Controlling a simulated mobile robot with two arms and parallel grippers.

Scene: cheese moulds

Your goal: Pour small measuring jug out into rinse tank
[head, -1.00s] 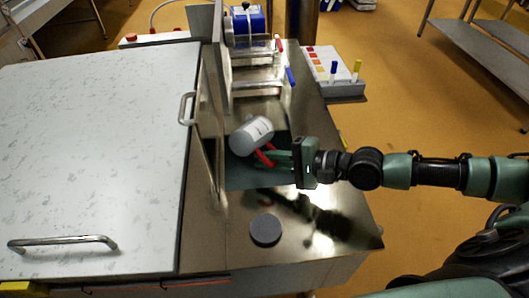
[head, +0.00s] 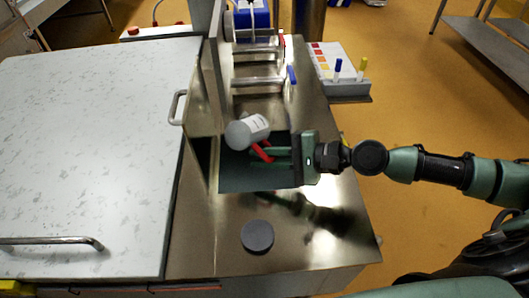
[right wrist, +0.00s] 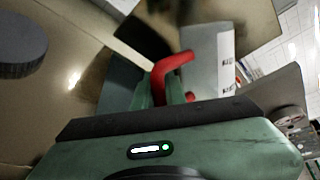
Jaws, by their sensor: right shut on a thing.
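The small measuring jug (head: 256,125) is a pale grey cylinder with a label and a red handle (head: 262,152). My right gripper (head: 268,157) is shut on the handle. The jug is tipped well over, its round grey end towards the lower left, above the far edge of the rinse tank (head: 240,178), a dark rectangular well in the steel counter. I cannot tell whether that end is the mouth, and no liquid shows. In the right wrist view the jug (right wrist: 205,60) shows beyond the fingers, with its red handle (right wrist: 172,70) between them. My left gripper is out of view.
A dark round disc (head: 257,236) lies on the counter in front of the tank. A white slab with a metal handle (head: 178,107) stands left. Behind are a steel rack (head: 258,85) and a colour chart with pens (head: 335,70).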

